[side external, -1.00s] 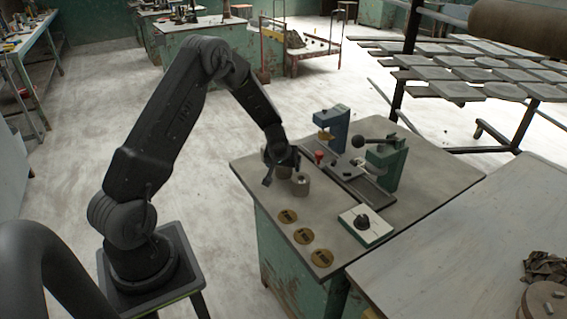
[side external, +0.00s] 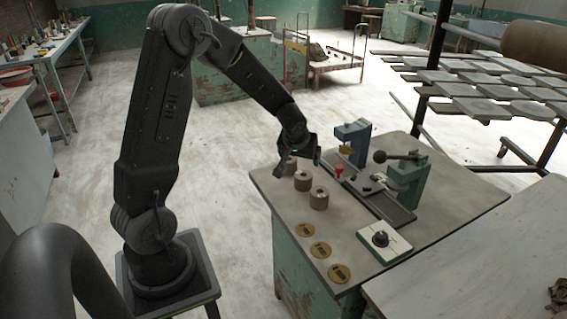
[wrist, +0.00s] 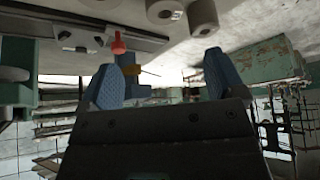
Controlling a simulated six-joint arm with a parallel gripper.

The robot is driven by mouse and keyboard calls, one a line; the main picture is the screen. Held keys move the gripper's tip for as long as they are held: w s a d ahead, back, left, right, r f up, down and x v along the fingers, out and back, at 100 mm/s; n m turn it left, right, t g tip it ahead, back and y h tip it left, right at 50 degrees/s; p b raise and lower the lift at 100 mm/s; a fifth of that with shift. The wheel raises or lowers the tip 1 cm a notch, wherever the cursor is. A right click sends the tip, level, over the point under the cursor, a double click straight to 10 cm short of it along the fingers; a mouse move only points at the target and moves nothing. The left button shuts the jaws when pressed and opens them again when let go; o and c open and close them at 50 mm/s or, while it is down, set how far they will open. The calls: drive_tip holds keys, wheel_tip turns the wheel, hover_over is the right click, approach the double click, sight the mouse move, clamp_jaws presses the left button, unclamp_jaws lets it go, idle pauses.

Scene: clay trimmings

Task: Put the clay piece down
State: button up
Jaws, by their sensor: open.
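My gripper (side external: 298,164) is open, with nothing between its fingers, a little above the back left of the green-sided table. Its two blue-padded fingers show spread in the wrist view (wrist: 163,82). Three grey cylinders with holes in their tops stand in a row: a front one (side external: 319,199), a middle one (side external: 302,181) and a back one (side external: 290,168), partly behind my gripper. Two cylinders show at the top of the wrist view, one at right (wrist: 203,18). I cannot tell which of these, if any, is the clay piece.
A blue press (side external: 352,140), a green lever press (side external: 408,178) and a small red piece (side external: 338,170) are along a dark rail (side external: 388,208). A white box with a black knob (side external: 384,246) stands at the front.

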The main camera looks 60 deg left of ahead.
drive_tip(key=s+d+r+m+h, duration=0.2)
drive_tip(key=s+d+r+m, duration=0.2)
drive_tip(key=s+d+r, duration=0.3)
drive_tip(key=s+d+r+m+t+h, duration=0.1)
drive_tip(key=s+d+r+m, duration=0.3)
drive_tip(key=s+d+r, duration=0.4)
drive_tip(key=s+d+h, duration=0.1)
drive_tip(key=s+d, duration=0.5)
drive_tip(key=d, duration=0.1)
drive_tip(key=shift+d+r+m, duration=0.15)
drive_tip(key=shift+m, duration=0.15)
drive_tip(key=shift+o, duration=0.3)
idle(1.5)
